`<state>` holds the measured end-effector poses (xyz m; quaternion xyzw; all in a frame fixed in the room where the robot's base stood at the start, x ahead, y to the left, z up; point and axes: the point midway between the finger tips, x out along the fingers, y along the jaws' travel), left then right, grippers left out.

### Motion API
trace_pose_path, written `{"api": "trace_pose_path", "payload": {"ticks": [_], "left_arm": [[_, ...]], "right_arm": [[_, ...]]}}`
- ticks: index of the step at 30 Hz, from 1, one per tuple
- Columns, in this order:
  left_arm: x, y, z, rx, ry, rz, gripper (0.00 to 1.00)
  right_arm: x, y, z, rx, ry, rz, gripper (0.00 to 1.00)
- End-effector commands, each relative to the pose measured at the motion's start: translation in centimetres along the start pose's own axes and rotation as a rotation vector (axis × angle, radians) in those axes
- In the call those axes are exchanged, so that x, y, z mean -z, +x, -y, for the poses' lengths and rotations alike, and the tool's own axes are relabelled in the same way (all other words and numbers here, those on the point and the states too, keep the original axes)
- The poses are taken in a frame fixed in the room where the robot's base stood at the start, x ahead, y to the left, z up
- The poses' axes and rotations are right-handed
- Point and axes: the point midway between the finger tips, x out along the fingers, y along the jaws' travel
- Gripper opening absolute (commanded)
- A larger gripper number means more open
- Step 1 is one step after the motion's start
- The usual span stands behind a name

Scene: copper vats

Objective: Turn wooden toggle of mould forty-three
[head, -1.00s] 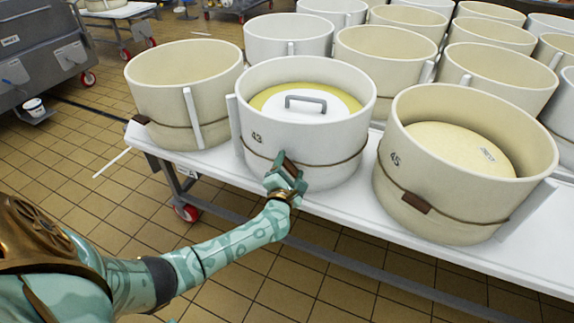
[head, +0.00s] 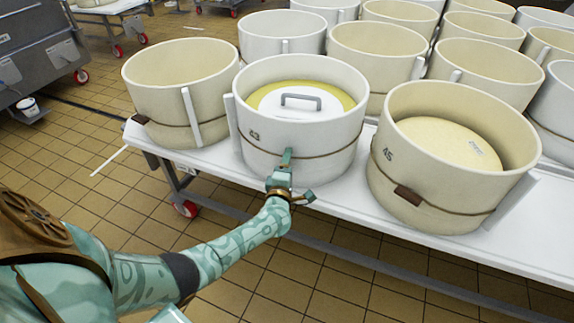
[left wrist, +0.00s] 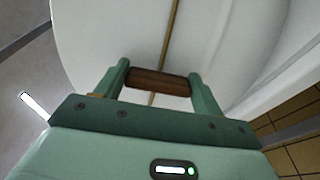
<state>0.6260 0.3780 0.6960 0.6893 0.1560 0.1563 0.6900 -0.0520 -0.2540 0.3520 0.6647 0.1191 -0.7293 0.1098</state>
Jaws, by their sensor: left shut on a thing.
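Mould forty-three is the white round tub (head: 322,147) marked 43, at the front middle of the white table in the head view. A brown cord (left wrist: 170,40) runs around it. My left gripper (head: 286,158) is at its front wall. In the left wrist view the wooden toggle (left wrist: 157,81) lies between the fingers of my left gripper (left wrist: 158,76), which is shut on it. The toggle stands crosswise to the cord. In the head view the fingers hide the toggle. My right gripper is out of view.
A lid with a grey handle (head: 300,99) sits inside mould forty-three. Mould 45 (head: 440,195), with its own brown toggle (head: 408,195), stands close on the right. A cream mould (head: 160,105) stands on the left. More moulds fill the table behind. Tiled floor lies free in front.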

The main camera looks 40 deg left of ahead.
Motion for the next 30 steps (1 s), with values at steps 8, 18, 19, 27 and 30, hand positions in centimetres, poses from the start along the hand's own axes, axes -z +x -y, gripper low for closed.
{"api": "trace_pose_path", "payload": {"ticks": [8, 18, 19, 27, 30], "left_arm": [[-0.1, -0.1, 0.2, 0.003, 0.019, 0.002, 0.45], [-0.1, -0.1, 0.1, 0.002, 0.019, 0.002, 0.9], [-0.1, -0.1, 0.1, 0.002, 0.019, 0.002, 0.9], [0.0, -0.2, 0.0, 0.001, 0.017, 0.001, 0.9], [-0.1, -1.2, -0.1, 0.002, 0.017, 0.002, 0.9]], "right_arm": [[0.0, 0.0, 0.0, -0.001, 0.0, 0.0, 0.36], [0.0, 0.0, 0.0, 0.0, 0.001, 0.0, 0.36], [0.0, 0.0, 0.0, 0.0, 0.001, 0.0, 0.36], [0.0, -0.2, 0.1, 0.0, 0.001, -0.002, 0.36], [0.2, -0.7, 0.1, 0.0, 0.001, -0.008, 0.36]]}}
